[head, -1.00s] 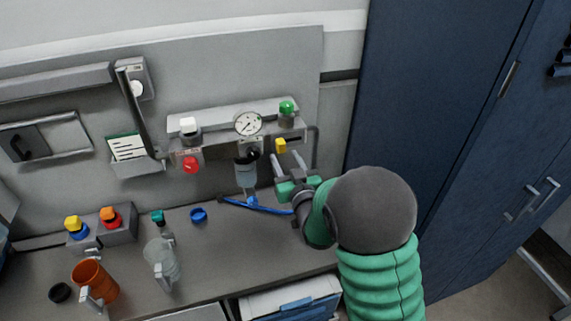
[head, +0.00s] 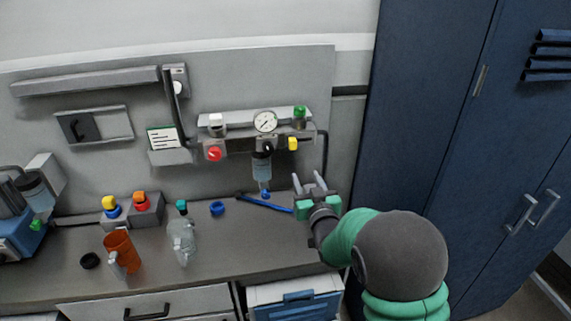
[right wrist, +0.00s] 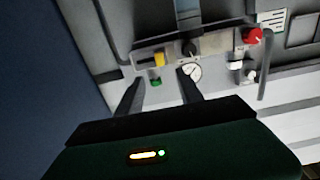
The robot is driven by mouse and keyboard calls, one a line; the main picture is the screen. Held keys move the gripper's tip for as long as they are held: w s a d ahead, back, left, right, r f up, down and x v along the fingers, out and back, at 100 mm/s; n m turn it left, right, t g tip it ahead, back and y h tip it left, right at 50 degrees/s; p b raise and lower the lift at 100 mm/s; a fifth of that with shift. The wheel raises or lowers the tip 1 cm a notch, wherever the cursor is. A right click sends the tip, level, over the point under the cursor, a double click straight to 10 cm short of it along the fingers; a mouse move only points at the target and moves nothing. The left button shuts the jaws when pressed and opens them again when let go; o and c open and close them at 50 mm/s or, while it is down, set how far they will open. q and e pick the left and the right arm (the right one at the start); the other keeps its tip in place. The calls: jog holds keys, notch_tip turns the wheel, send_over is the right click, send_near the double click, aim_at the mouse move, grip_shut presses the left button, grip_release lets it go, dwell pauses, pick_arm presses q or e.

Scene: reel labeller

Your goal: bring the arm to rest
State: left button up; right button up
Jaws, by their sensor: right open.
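My right gripper (head: 309,184) is open and empty in the head view, with its two grey fingers pointing up. It is over the right end of the workbench, below and to the right of the panel unit with the pressure gauge (head: 265,121). The right wrist view also shows the open fingers (right wrist: 159,95), with the gauge (right wrist: 191,72) and the yellow knob (right wrist: 159,59) beyond them. No contact with the unit is visible. My right arm, with green and dark grey sections, comes in from the lower right. My left gripper is not in view.
On the bench (head: 215,250) stand an orange jug (head: 122,252), a clear jug (head: 182,240), a black cap (head: 90,260) and a blue ring (head: 217,208). A blue hose (head: 268,204) lies near my gripper. A dark blue cabinet (head: 425,120) stands at the right.

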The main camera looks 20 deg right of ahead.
jog(key=s+a+f+g+y, duration=0.3)
jog(key=s+a+f+g, duration=0.55)
jog(key=s+f, duration=0.35)
jog(key=s+a+f+n+g, duration=0.1)
jog(key=s+a+f+g, duration=0.1)
jog(key=s, duration=0.6)
jog(key=s+a+f+n+g, duration=0.1)
jog(key=s+a+f+g, duration=0.2)
jog(key=s, duration=0.6)
jog(key=shift+s+a+f+g+y, duration=0.15)
jog(key=shift+s+f+g+y, duration=0.15)
jog(key=shift+f+g+y, duration=0.25)
jog(key=shift+r, duration=0.1)
dwell(0.6)
